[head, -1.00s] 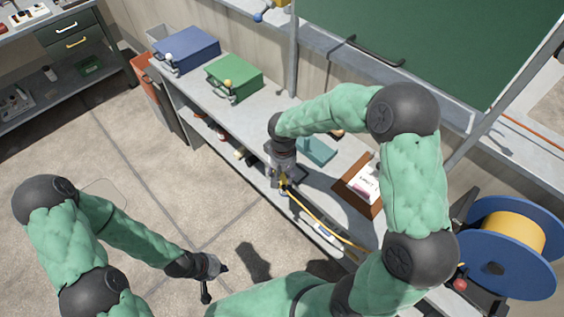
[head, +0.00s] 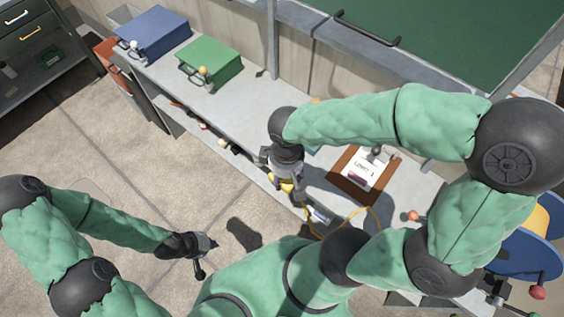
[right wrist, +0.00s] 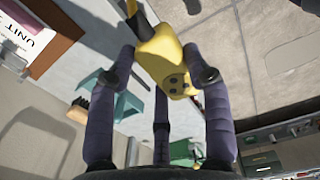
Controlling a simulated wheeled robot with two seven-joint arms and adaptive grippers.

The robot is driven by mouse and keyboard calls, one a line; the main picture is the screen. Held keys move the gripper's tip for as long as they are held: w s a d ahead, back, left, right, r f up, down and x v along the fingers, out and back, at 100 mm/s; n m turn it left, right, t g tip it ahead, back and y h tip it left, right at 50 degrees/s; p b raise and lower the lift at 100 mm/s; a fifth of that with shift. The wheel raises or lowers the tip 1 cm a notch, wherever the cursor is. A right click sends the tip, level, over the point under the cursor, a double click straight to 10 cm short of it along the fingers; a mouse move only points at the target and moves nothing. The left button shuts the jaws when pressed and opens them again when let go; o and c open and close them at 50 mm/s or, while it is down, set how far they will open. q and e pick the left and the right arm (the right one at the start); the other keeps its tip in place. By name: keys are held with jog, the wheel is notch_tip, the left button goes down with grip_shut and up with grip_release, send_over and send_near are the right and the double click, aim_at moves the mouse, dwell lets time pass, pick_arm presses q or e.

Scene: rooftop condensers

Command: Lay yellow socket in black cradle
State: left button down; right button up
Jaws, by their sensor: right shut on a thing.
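The yellow socket (right wrist: 163,62) shows in the right wrist view with dark holes in its face, tilted between the fingers of my right gripper (right wrist: 166,72). In the head view my right gripper (head: 285,180) is shut on the yellow socket (head: 287,188), above the front part of the grey bench. A yellow cable (head: 375,220) hangs in a loop to the right of it. My left gripper (head: 205,258) is empty over the floor, its fingers apart. I cannot make out the black cradle in either view; my right arm hides part of the bench.
A brown-framed board with a paper label (head: 360,172) lies right of my right gripper. Green (head: 213,62) and blue (head: 153,31) boxes stand along the bench (head: 235,105). A blue cable reel (head: 535,245) is at far right. A brush (right wrist: 78,110) shows in the right wrist view.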

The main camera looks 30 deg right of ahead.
jog(key=shift+s+d, duration=0.1)
jog(key=shift+s, duration=0.1)
jog(key=w+d+f+b, duration=0.1)
jog(key=w+d+f, duration=0.1)
jog(key=w+f, duration=0.1)
jog(key=w+d+f+b, duration=0.2)
jog(key=w+f, duration=0.1)
jog(key=w, duration=0.1)
jog(key=w+d+f+b, duration=0.1)
jog(key=w+d+f, duration=0.1)
jog(key=w+f, duration=0.1)
jog(key=shift+w, duration=0.8)
jog(key=shift+w+d+f+b, duration=0.15)
jog(key=shift+f+b, duration=0.35)
jog(key=shift+f, duration=0.5)
jog(key=shift+w+f+b, duration=0.2)
jog(key=shift+f+b, duration=0.3)
jog(key=shift+f, duration=0.5)
jog(key=shift+f, duration=0.15)
jog(key=o, duration=1.2)
